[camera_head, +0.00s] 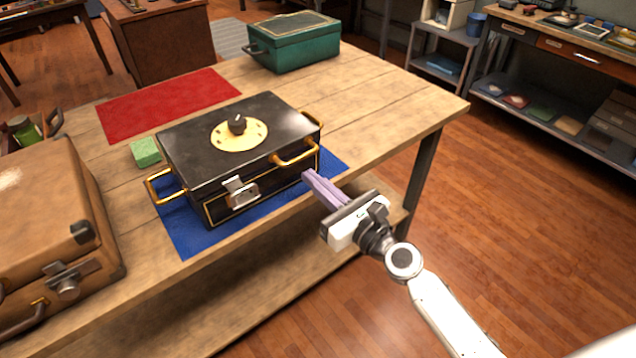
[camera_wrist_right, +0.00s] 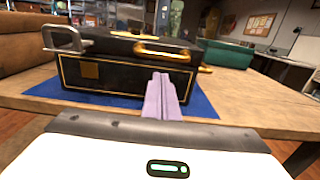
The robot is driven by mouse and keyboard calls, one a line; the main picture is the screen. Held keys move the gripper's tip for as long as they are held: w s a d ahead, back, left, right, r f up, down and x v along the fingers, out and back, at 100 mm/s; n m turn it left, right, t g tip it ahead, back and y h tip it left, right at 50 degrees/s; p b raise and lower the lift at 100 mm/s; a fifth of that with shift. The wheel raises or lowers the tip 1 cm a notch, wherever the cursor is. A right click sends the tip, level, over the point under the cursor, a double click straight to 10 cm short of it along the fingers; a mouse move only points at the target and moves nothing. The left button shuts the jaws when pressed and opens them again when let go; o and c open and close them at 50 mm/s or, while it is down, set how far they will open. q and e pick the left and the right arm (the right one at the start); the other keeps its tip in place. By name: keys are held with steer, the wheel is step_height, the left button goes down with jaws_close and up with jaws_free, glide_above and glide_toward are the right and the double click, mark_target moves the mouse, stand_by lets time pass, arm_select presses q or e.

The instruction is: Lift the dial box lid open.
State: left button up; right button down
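The black dial box (camera_head: 262,191) stands on a blue mat with its lid (camera_head: 205,143) down. A round brass dial plate with a black knob (camera_head: 237,124) is on top of the lid. A silver latch (camera_head: 240,192) is on the front, and it also shows in the right wrist view (camera_wrist_right: 65,39). A brass handle (camera_head: 296,155) sticks out from the lid's front edge; the wrist view shows it too (camera_wrist_right: 166,49). My right gripper (camera_head: 307,174) is shut and empty, its lilac fingers together in front of the box, below the handle. My left gripper is out of view.
A red mat (camera_head: 170,103) and a green case (camera_head: 295,48) are behind. The table (camera_head: 395,105) is bare to the right. Shelves (camera_head: 540,110) stand farther right.

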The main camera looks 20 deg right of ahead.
steer(key=shift+x, duration=2.55)
steer(key=shift+s, duration=0.1)
steer(key=shift+s, duration=0.1)
steer(key=shift+s+d, duration=0.15)
steer(key=shift+s, duration=0.05)
steer(key=shift+r+p, duration=1.35)
steer(key=shift+p, duration=0.05)
